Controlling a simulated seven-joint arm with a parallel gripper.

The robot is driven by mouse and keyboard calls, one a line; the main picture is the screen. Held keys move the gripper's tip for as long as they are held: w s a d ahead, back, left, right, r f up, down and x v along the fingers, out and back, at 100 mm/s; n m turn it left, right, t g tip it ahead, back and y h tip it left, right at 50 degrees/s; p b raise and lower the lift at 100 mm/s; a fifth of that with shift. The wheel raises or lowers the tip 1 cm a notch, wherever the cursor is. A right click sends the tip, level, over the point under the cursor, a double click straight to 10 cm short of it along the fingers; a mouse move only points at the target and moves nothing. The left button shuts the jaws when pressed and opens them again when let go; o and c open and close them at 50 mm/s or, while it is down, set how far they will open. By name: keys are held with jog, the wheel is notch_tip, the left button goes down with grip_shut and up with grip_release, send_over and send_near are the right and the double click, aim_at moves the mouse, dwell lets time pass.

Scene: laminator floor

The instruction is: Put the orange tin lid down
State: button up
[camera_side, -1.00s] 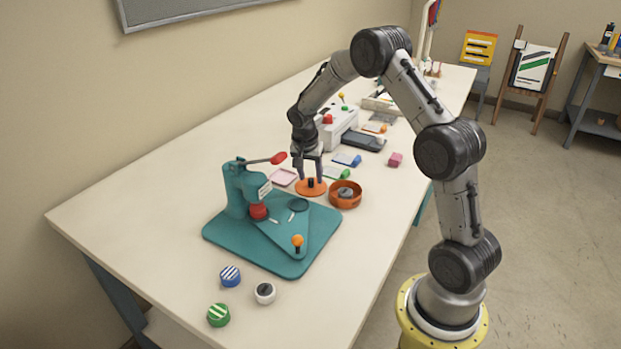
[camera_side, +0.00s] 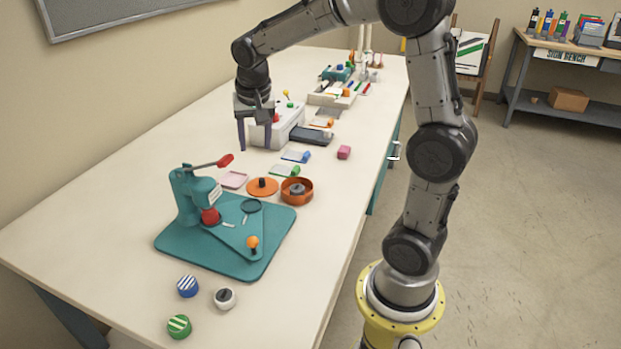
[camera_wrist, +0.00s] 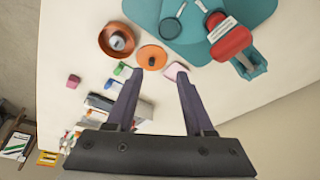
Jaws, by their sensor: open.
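The orange tin lid (camera_side: 263,188) lies flat on the table, its dark knob upward. It also shows in the wrist view (camera_wrist: 151,58), ahead of my fingertips. The round orange tin (camera_side: 297,191) stands open just right of the lid in the side view, with a grey object inside; the wrist view shows the tin (camera_wrist: 117,40) too. My gripper (camera_side: 255,147) is open and empty, raised above the table in front of the white machine, farther back than the lid. Its two fingers (camera_wrist: 157,82) are spread apart in the wrist view.
A teal press (camera_side: 240,235) with a red-tipped lever stands nearer the camera. A pink tray (camera_side: 233,179), coloured cards (camera_side: 296,156) and a white machine (camera_side: 284,127) are close by. A pink block (camera_side: 344,152) lies toward the right edge. The left side of the table is clear.

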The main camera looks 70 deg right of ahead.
jog(key=s+a+r+n+t+y, duration=0.1)
jog(key=s+a+n, duration=0.4)
jog(key=s, duration=0.5)
jog(key=s+a+r+n+t+y, duration=0.1)
jog(key=s+a+n+t, duration=0.1)
jog(key=s+a+n, duration=0.4)
jog(key=s+a, duration=0.2)
jog(key=s, duration=0.2)
jog(key=shift+s+a+y, duration=0.15)
jog(key=shift+a+y, duration=0.1)
jog(key=shift+y, duration=0.05)
